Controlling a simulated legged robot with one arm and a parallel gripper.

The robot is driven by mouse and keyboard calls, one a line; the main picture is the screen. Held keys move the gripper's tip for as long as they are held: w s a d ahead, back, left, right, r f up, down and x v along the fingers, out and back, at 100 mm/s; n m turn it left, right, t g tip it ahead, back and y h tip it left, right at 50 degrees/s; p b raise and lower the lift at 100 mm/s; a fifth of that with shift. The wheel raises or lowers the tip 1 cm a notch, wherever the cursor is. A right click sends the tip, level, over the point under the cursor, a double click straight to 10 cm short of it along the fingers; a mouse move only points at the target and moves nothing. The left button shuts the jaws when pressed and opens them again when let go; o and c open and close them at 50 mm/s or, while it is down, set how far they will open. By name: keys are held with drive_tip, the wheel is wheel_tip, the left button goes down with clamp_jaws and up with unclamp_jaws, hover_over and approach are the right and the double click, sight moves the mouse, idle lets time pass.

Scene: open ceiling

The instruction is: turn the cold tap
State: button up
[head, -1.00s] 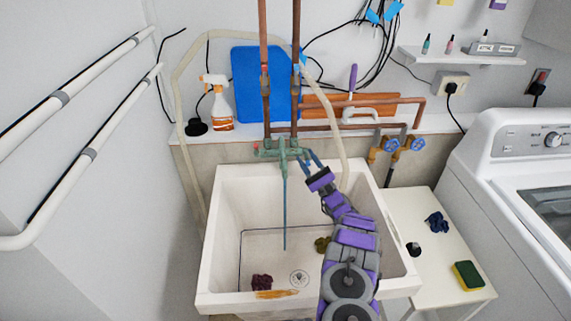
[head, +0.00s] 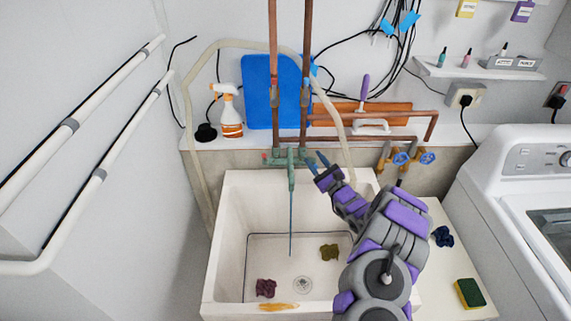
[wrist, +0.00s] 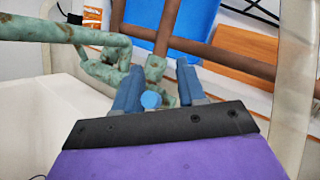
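The green, weathered mixer tap (head: 291,160) is on the wall above the white sink, with a red mark at its left end in the head view. In the wrist view the tap's green body (wrist: 100,45) runs behind my fingers. A round blue cap (wrist: 151,100), which looks like the cold mark, shows between them. My gripper (head: 317,161) is open at the tap's right end, its blue fingers (wrist: 158,84) apart on either side of the cap. I cannot tell whether they touch the handle. A thin blue line, like running water, drops from the spout.
Copper pipes (head: 306,90) rise behind the tap, and a pale hose (head: 345,150) hangs close to my gripper. Blue-handled valves (head: 401,158) are to the right, beside the washing machine (head: 520,165).

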drive_tip(key=shift+w+r+m+g+h+p, duration=1)
drive_tip(key=shift+g+p, duration=0.3)
drive_tip(key=shift+p, duration=0.85)
drive_tip(key=shift+s+d+f, duration=0.2)
drive_tip(key=shift+s+f, duration=0.1)
drive_tip(key=shift+s, duration=0.1)
drive_tip(key=p+v, duration=0.2)
drive_tip(key=v, duration=1.5)
drive_tip(key=s+a+r+n+g+y+b, duration=0.1)
drive_tip(key=s+a+r+n+g+y, duration=0.3)
drive_tip(key=a, duration=0.6)
drive_tip(key=s+a+r+n+g+y+b, duration=0.1)
drive_tip(key=s+a+r+n+g+y, duration=0.3)
drive_tip(key=a+r, duration=0.6)
drive_tip(key=shift+s+r+n+g, duration=0.6)
drive_tip(key=shift+s+n+g, duration=0.6)
drive_tip(key=shift+s+n, duration=0.85)
drive_tip(key=shift+w+n, duration=0.35)
drive_tip(key=shift+c, duration=0.2)
